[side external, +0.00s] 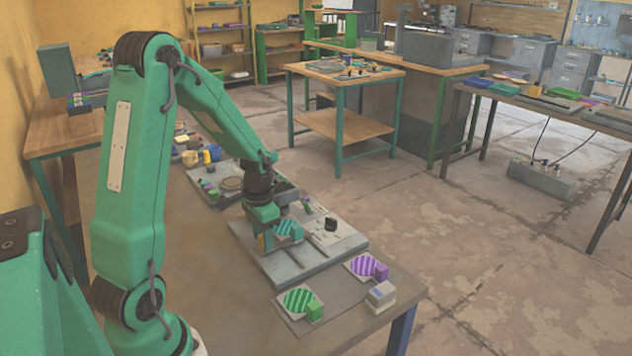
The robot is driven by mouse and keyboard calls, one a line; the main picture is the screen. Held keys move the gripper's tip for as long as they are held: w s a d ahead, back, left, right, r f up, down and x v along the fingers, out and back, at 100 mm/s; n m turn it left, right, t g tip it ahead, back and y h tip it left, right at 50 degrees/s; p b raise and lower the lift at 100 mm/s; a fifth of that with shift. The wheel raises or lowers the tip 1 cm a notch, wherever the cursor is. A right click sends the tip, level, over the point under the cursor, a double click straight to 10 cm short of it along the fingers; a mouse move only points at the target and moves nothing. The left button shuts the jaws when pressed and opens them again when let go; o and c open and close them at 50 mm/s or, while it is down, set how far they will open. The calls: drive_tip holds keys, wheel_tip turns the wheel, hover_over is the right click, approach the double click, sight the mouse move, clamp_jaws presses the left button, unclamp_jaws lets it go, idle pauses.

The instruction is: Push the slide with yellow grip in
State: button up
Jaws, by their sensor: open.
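A grey press plate (300,262) lies on the table. My gripper (266,246) is low over its left part, with its fingers pointing down. A small yellow piece (261,243) shows at the fingers and appears to be the yellow grip; my gripper hides most of it and the slide. I cannot tell whether the fingers touch it. A teal striped disc (290,229) sits on the plate just right of the fingers. My gripper is open, though the gap between its fingers is hard to see.
In front lie a green striped disc with a green block (315,312) and a purple striped disc with a purple block (381,272). A small grey box (381,295) stands near the table's right edge. A black knob (331,224) stands on the plate. Another grey board (205,175) lies behind.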

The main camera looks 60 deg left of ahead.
drive_tip(key=shift+r, duration=3.85)
